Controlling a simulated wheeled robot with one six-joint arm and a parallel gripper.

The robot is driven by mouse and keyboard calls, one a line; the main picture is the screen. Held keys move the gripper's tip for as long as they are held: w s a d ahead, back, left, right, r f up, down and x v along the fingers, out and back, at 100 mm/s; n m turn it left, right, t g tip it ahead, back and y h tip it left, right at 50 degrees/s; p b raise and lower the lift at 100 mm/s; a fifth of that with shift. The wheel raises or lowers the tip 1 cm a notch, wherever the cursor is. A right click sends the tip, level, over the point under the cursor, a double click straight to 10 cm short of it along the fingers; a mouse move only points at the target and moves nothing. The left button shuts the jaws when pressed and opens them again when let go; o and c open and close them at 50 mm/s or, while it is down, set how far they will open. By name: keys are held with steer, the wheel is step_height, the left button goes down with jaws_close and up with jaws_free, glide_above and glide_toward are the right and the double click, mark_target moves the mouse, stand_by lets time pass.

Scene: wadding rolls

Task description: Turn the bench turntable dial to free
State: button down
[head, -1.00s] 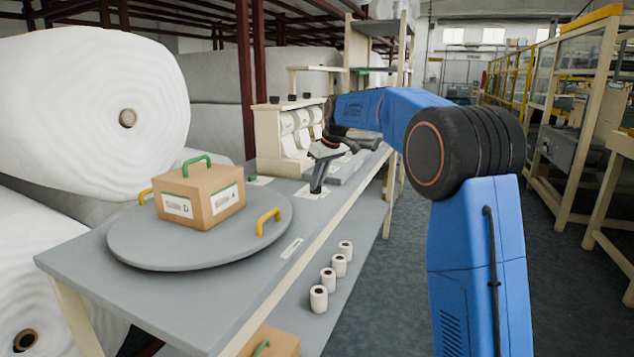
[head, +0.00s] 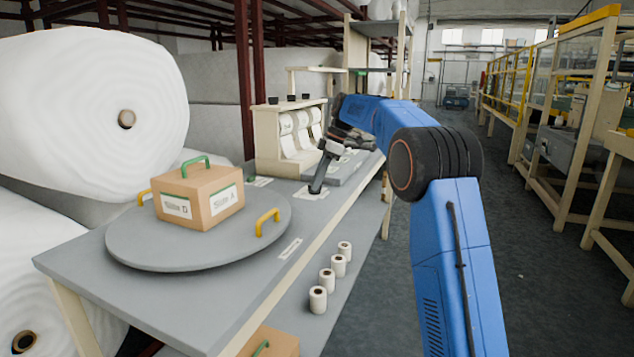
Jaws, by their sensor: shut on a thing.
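The bench turntable (head: 135,240) is a round grey disc with two yellow handles on its rim. A cardboard box with a green handle (head: 200,200) sits on it, with labels reading Side A and Side D. The dial (head: 319,176) shows as a dark upright lever, tilted, over a white label plate on the bench behind and to the right of the turntable. My gripper (head: 328,149) is at the lever's top and is shut on it. The fingertips are small and partly hidden, and the plate's markings are too small to read.
A cream rack with white rolls (head: 268,135) stands on the bench behind the gripper. Several small rolls (head: 327,278) stand on the lower shelf. Large wadding rolls (head: 70,90) fill the left. The floor to the right (head: 545,290) is open.

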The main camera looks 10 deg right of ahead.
steer(key=shift+w+n+g, duration=0.1)
steer(key=shift+n+g, duration=0.2)
steer(key=shift+n, duration=0.6)
steer(key=c, duration=1.8)
jaws_free()
steer(key=shift+r, duration=0.1)
